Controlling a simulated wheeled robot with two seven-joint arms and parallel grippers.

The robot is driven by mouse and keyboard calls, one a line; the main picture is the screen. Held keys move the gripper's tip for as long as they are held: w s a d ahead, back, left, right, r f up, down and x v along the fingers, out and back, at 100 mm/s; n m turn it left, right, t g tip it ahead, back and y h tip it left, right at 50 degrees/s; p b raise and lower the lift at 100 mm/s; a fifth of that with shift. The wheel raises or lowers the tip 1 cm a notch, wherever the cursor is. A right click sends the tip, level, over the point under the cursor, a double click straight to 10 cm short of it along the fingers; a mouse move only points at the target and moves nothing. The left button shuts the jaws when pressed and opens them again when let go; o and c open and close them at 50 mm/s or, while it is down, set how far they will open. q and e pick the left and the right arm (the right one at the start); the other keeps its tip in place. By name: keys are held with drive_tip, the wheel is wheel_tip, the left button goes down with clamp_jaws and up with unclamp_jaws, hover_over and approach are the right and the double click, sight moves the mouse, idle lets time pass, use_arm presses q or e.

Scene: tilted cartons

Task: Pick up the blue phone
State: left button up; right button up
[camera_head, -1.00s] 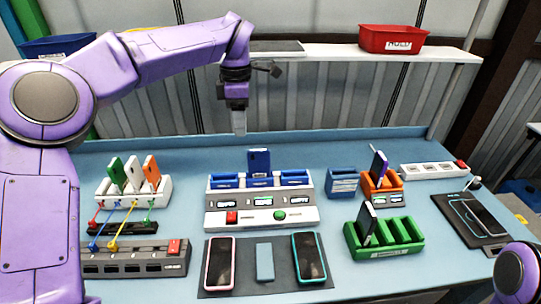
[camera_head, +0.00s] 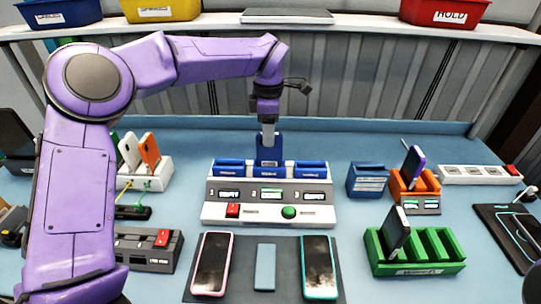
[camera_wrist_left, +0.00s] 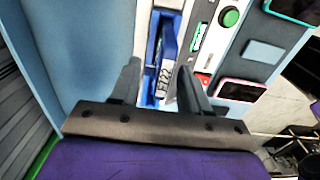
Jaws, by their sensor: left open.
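The blue phone (camera_head: 270,153) stands upright in the middle slot of the grey and white three-slot station (camera_head: 240,212). My left gripper (camera_head: 268,132) points down at the phone's upper end, and its fingers overlap the phone in the head view. In the left wrist view the open fingers of the left gripper (camera_wrist_left: 157,82) lie on either side of the blue phone (camera_wrist_left: 168,50). Whether they touch it cannot be told. My right gripper is not in view.
A white rack (camera_head: 150,174) with orange and white phones stands left. A green rack (camera_head: 420,262) and an orange holder (camera_head: 408,190) with phones stand right. A dark mat (camera_head: 232,285) with two phones lies in front. A shelf with bins (camera_head: 447,12) runs behind.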

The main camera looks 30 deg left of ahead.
use_arm(q)
wheel_tip(320, 180, down, 4)
drive_tip(key=shift+s+d+f+p, duration=0.15)
drive_tip(key=shift+p, duration=0.2)
clamp_jaws()
wheel_tip(320, 180, up, 10)
drive_tip(key=shift+r+b, duration=0.1)
drive_tip(key=shift+b, duration=0.35)
